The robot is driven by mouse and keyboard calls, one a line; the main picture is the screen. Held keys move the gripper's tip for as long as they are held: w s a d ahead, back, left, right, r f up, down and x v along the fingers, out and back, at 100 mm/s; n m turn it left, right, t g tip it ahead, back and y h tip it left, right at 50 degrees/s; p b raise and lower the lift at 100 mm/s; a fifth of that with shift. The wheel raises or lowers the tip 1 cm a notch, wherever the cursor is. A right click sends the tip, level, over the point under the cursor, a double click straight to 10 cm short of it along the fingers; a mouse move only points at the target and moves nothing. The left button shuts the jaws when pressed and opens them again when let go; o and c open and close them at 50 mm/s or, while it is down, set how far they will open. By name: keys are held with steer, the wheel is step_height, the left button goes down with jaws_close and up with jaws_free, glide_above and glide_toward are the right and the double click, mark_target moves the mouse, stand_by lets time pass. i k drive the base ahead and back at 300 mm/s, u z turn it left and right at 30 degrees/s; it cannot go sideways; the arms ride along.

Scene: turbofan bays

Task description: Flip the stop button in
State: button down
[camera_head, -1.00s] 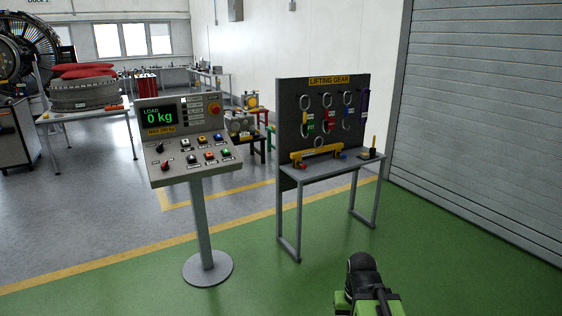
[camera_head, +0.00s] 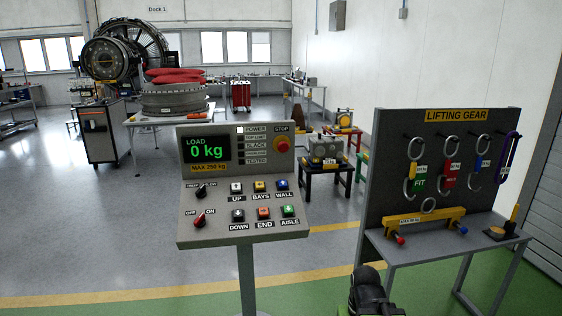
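The fingertips of my gripper cannot be made out.
A lifting gear stand (camera_head: 383,150) with hung shackles and a yellow beam (camera_head: 428,220) is close on the right. Small tables with machinery (camera_head: 322,146) stand behind the console. An engine (camera_head: 108,60) and a cart (camera_head: 98,135) are at the back left. Floor left of the console is clear.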

mark_target(283, 146)
steer(key=u, duration=1.05)
steer(key=i, duration=1.4)
steer(key=u, duration=1)
steer(key=k, duration=0.85)
steer(key=u, duration=0.15)
steer(key=i, duration=0.9)
steer(key=z, duration=0.05)
